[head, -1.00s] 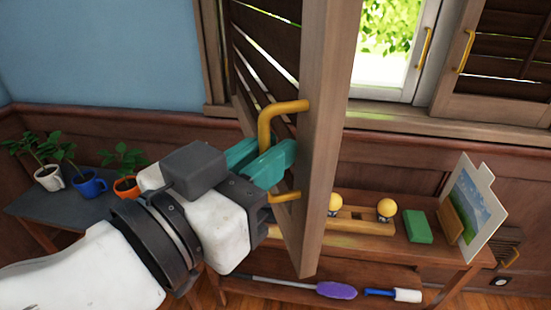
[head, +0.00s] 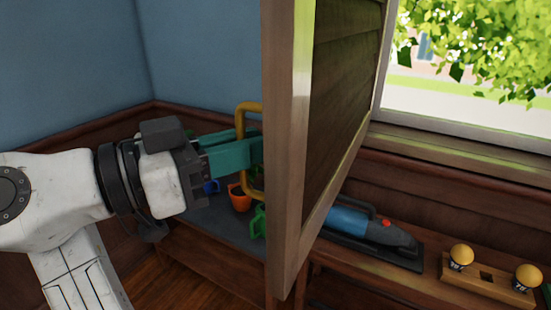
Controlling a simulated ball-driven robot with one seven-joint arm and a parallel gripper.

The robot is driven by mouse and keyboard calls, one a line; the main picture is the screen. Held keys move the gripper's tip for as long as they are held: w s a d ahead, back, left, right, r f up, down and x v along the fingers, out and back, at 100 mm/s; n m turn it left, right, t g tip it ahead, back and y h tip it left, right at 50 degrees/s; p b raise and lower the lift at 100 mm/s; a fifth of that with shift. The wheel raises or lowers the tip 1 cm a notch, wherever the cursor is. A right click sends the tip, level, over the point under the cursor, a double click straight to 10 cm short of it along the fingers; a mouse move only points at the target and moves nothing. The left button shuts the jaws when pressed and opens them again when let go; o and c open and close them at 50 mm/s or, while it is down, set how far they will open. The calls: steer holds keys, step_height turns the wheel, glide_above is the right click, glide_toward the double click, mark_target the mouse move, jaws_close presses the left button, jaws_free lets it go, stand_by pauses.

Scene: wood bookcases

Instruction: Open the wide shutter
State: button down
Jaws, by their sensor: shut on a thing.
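The wide shutter (head: 345,110) is a wooden louvred panel, swung out into the room so that its pale edge faces me. Its yellow bar handle (head: 246,112) is on the left face. My gripper (head: 250,152), with teal fingers, reaches in from the left and is shut on the handle. The fingertips are partly hidden by the handle and the shutter's edge. The window opening (head: 470,75) shows to the right of the shutter, with leaves and daylight outside.
A dark side table (head: 235,228) with an orange pot (head: 239,198) and a blue cup (head: 211,186) stands below the gripper. A wooden bench under the window holds a blue handheld vacuum (head: 370,235) and a wooden block with yellow balls (head: 488,280).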

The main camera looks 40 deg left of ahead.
steer(key=shift+m+h, duration=0.4)
steer(key=shift+h, duration=0.2)
steer(key=shift+s+a, duration=0.2)
steer(key=shift+a, duration=0.8)
steer(key=shift+s+a, duration=0.15)
steer(key=shift+a, duration=0.85)
steer(key=c, duration=1.3)
jaws_free()
steer(key=b+v, duration=0.1)
steer(key=v, duration=0.9)
steer(key=shift+s+a+r, duration=0.1)
steer(key=shift+s+r, duration=0.05)
steer(key=shift+s, duration=0.2)
